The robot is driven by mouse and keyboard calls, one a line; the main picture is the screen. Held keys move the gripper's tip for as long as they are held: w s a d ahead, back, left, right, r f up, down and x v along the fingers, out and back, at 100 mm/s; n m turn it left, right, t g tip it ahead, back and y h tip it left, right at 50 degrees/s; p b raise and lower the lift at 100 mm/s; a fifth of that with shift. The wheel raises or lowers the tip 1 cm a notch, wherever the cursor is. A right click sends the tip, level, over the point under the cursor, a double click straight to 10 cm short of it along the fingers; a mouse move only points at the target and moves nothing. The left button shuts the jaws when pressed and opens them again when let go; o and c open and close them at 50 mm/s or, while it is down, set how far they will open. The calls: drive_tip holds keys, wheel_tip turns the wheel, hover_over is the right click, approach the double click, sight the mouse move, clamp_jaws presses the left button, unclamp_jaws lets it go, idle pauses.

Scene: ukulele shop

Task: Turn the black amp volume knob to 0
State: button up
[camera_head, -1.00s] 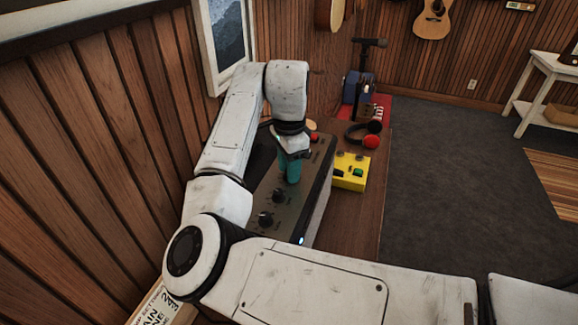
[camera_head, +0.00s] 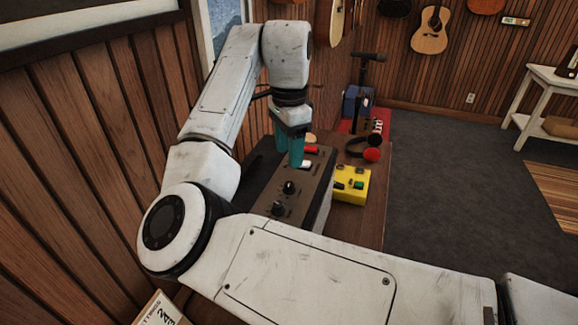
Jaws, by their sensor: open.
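The amp's brown control panel (camera_head: 262,213) lies on the wooden bench against the left wall. Two black knobs stand on it: one nearer the middle (camera_head: 289,187) and one closer to the camera (camera_head: 277,209). Which of them is the volume knob I cannot read. A white knob (camera_head: 305,164) and a red knob (camera_head: 311,149) sit farther along. The knob markings are too small to read.
A yellow pedal (camera_head: 352,184) sits right of the amp, and headphones (camera_head: 370,153) with red pads lie behind it. A microphone stand (camera_head: 366,80) rises farther back. A printed card (camera_head: 157,310) is at lower left.

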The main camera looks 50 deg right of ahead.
wheel_tip(320, 180, up, 2)
drive_tip(key=shift+r, duration=0.1)
idle(0.7)
